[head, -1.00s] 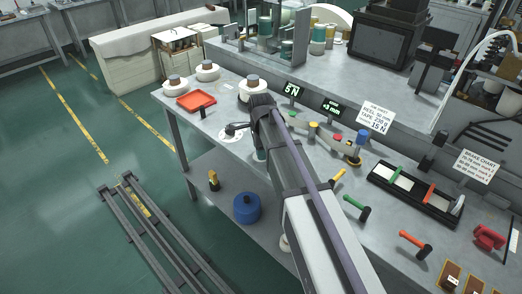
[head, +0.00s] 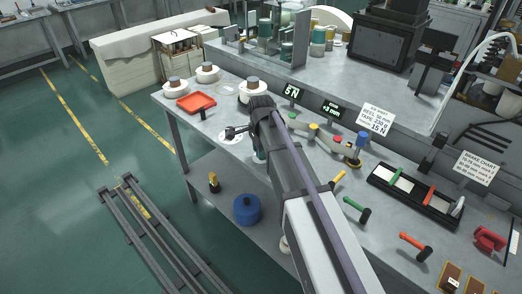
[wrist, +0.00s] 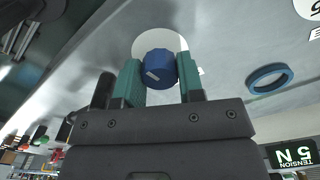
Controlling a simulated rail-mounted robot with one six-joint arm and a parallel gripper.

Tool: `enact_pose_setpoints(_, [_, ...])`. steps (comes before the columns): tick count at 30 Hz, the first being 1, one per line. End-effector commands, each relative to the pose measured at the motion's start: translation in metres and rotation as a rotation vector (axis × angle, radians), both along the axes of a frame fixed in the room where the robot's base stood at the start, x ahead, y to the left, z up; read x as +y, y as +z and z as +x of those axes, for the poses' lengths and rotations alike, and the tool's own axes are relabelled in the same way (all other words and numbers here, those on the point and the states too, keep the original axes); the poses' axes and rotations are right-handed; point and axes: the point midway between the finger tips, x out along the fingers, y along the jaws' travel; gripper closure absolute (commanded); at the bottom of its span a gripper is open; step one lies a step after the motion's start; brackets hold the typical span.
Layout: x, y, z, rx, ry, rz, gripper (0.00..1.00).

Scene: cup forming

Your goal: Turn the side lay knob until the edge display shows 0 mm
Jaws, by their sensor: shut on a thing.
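The side lay knob (wrist: 160,68) is a blue round knob with a pale mark on its face, set on a white disc (wrist: 145,44). In the wrist view my gripper (wrist: 161,80) has its two teal fingers on either side of the knob, shut on it. In the head view the knob is hidden behind my arm; only a bit of teal at my gripper (head: 262,155) shows. The edge display (head: 333,109) stands at the back of the bench with green characters ending in mm; its digit is too small to read surely.
The tension display (head: 291,93) reads 5 N. A blue ring (wrist: 270,78) lies beside the knob in the wrist view. A red tray (head: 196,101) and white reels stand at the bench's left end. A jointed arm with coloured caps (head: 337,145) stands to the right.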

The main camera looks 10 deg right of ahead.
Motion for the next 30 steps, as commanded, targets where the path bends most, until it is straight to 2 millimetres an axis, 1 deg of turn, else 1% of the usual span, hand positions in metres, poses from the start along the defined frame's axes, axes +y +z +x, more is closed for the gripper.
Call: enact_pose_setpoints(30, [-0.0002, -0.0003, -0.0007, 0.001, 0.945, 0.000, 0.88])
